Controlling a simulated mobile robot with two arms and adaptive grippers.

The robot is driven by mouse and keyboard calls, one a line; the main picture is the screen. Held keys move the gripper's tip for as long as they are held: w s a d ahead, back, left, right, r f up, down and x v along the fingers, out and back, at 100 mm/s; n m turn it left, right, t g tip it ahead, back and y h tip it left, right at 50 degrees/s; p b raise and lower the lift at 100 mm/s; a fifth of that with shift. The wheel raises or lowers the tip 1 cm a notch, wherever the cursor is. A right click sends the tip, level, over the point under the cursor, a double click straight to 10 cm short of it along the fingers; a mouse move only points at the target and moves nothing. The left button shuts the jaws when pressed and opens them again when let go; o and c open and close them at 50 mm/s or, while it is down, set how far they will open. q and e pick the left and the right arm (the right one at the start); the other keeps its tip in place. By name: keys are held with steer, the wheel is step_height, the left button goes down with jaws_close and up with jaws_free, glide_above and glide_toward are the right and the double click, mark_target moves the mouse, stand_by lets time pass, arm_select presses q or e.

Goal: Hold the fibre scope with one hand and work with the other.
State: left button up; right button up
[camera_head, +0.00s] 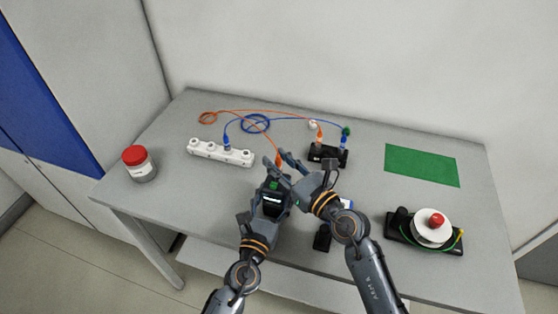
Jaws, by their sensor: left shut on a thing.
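The fibre scope (272,199) is a dark handheld device with a small lit screen and a green patch at its top. My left gripper (268,190) is shut on it and holds it near the front edge of the table, partly covering it. My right gripper (282,164) is just above and to the right of the scope, with its fingers apart. An orange fibre connector (279,160) shows at its fingertips; whether they touch it I cannot tell. A black box (327,155) behind my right gripper has orange and blue plugs on top.
A white strip with round ports (220,153) and a red-lidded jar (139,164) stand on the left. Orange (208,118) and blue (255,124) fibre coils lie behind. A green mat (421,165) and a reel device (432,229) are on the right. A small black object (322,238) lies near the front.

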steer(key=shift+d, duration=0.1)
steer(key=v, duration=1.2)
arm_select(q)
steer(key=o, duration=1.5)
arm_select(e)
steer(key=shift+f, duration=0.1)
arm_select(q)
steer(key=shift+s, duration=0.1)
